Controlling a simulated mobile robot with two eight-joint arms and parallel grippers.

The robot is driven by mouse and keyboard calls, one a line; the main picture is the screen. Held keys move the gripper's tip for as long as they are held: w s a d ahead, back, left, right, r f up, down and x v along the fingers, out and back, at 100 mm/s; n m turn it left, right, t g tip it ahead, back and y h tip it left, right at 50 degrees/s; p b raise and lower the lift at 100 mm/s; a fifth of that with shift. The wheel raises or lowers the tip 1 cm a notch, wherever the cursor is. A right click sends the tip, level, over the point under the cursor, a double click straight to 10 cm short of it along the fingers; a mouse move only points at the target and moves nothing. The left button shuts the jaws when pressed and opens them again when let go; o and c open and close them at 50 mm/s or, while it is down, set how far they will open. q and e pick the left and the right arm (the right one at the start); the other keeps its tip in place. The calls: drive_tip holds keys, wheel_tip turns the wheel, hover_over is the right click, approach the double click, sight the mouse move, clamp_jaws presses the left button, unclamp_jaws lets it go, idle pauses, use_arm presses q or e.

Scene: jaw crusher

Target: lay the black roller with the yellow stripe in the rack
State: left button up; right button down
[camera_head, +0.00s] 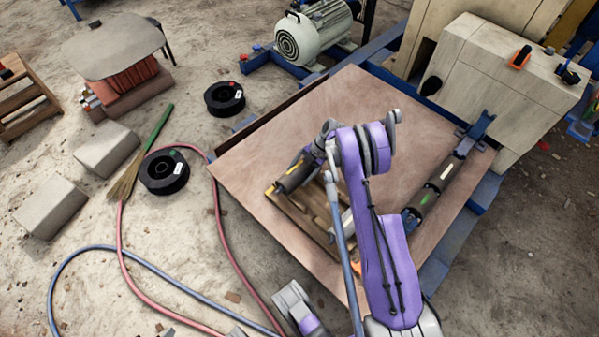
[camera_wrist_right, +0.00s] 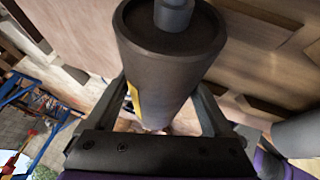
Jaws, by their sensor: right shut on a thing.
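The black roller with the yellow stripe (camera_head: 291,178) is in my right gripper (camera_head: 307,161), over the far left part of the low wooden rack (camera_head: 283,213). In the right wrist view the roller (camera_wrist_right: 165,65) fills the middle, its stripe on the left side and its end pin towards the top. The two fingers (camera_wrist_right: 160,112) are shut on its sides. Wooden slats (camera_wrist_right: 265,55) show behind it. I cannot tell whether the roller touches the rack. My purple right arm hides the rack's right part. My left gripper is not clearly in view.
A dark roller with a green mark (camera_head: 424,201) lies on the right of the brown board (camera_head: 340,100). The beige crusher housing (camera_head: 500,80) stands beyond it. Hoses (camera_head: 122,245), black spools (camera_head: 164,172) and a broom (camera_head: 128,180) are on the ground at left. The board's far part is clear.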

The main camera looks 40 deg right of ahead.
drive_tip(key=shift+f+b, duration=0.75)
drive_tip(key=shift+f, duration=0.45)
unclamp_jaws()
drive_tip(key=p+v, duration=0.2)
drive_tip(key=v, duration=0.8)
drive_tip(key=shift+s+d+r+p, duration=0.15)
drive_tip(key=shift+d+r+p, duration=0.05)
drive_tip(key=shift+r+p, duration=0.15)
